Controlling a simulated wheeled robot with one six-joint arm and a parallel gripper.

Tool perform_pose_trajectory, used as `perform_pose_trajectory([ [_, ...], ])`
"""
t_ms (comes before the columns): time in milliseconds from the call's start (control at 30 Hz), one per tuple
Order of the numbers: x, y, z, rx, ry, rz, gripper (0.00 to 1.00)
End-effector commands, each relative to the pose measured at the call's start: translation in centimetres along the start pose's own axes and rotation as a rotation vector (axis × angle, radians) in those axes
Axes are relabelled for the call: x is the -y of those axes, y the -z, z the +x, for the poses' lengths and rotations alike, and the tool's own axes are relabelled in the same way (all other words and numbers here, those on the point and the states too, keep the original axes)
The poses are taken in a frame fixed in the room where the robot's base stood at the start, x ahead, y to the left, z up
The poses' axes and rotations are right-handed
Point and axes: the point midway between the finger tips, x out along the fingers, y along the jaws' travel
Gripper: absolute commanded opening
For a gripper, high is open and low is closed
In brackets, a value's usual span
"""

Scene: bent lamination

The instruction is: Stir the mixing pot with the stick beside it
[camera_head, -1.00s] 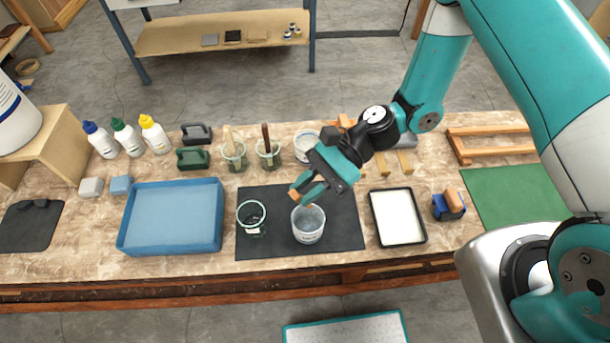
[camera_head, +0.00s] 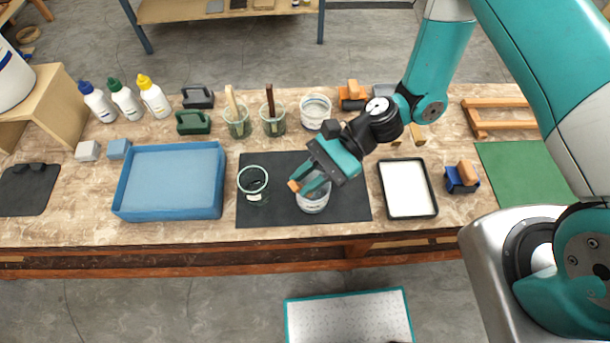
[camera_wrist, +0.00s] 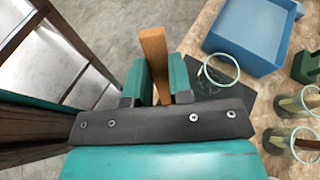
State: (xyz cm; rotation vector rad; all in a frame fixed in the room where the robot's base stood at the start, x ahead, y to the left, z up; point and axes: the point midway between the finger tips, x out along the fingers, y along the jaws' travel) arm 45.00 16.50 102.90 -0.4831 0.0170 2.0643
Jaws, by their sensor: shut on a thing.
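The mixing pot (camera_head: 313,205), a pale round tub, stands on the black mat (camera_head: 275,213). My gripper (camera_head: 303,185) is over the pot and covers much of its opening. It is shut on a wooden stick (camera_head: 294,186), whose upper end shows at the fingers. In the wrist view the stick (camera_wrist: 153,50) sticks out between the two teal fingers (camera_wrist: 157,78). Its lower end is hidden, so I cannot tell how deep it reaches into the pot. The pot is hidden in the wrist view.
A blue tray (camera_head: 170,209) lies further left and a white-filled black tray (camera_head: 434,214) lies right. Jars with brushes (camera_head: 237,125) stand behind. The mat's front left is clear.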

Motion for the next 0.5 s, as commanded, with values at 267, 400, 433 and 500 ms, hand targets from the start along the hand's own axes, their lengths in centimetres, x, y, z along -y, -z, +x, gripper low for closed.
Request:
perform_pose_trajectory([
  [267, -0.1, 2.7, 0.1, 0.0, 0.0, 0.001, 0.0],
  [400, -0.1, 3.9, 0.1, 0.0, 0.0, 0.001, 0.0],
  [433, -0.1, 4.1, 0.1, 0.0, 0.0, 0.001, 0.0],
  [500, -0.1, 4.7, 0.1, 0.0, 0.0, 0.001, 0.0],
])
